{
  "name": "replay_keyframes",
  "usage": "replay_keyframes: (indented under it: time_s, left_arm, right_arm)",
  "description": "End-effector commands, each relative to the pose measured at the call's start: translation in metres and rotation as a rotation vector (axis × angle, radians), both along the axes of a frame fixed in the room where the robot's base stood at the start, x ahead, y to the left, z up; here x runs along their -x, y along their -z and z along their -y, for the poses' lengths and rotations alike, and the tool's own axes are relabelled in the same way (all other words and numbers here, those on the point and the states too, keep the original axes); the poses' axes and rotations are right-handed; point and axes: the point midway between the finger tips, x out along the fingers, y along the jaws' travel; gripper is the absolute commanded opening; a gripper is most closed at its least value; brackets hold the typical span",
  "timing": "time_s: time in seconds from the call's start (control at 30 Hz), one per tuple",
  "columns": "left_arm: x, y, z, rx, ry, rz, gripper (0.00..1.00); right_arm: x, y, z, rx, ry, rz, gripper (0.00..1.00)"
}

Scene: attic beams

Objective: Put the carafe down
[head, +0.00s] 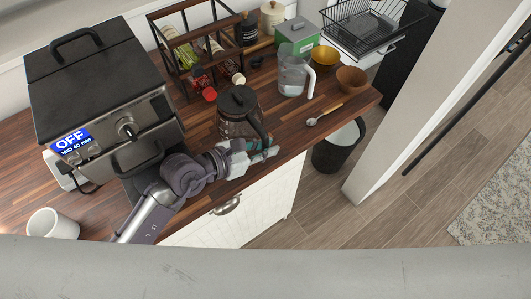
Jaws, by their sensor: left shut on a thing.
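The carafe (238,113) is a glass jug with a black lid and a black handle (259,128). It is upright over the wooden counter, near its front edge. I cannot tell whether its base touches the wood. My left gripper (261,151) comes in from the lower left and is shut on the carafe at its handle side. The fingers partly hide the lower end of the handle. My right gripper is not in view.
A black appliance (90,85) with an OFF display stands at left, a white mug (52,224) below it. A rack of bottles (195,45), a clear pitcher (293,75), two bowls (324,57) and a spoon (323,115) stand or lie nearby.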

Motion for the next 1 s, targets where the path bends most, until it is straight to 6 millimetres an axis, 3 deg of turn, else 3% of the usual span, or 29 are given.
replay_keyframes:
  time_s: [0.23,0.63,0.67,0.8,1.0]
  left_arm:
    - [0.000,0.033,0.000,-0.001,0.001,-0.001,0.00]
    - [0.000,0.039,0.000,0.001,0.001,0.003,0.00]
    - [0.001,0.041,0.000,-0.001,0.001,-0.003,0.18]
    - [0.001,0.041,0.000,-0.001,0.001,-0.003,0.42]
    - [0.001,0.040,0.000,-0.001,0.001,-0.003,0.42]
  right_arm:
    - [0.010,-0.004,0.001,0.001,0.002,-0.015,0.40]
    - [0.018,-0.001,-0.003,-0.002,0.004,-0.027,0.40]
    - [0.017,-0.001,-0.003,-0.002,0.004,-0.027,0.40]
    - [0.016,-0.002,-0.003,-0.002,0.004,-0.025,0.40]
    - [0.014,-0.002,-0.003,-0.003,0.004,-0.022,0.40]
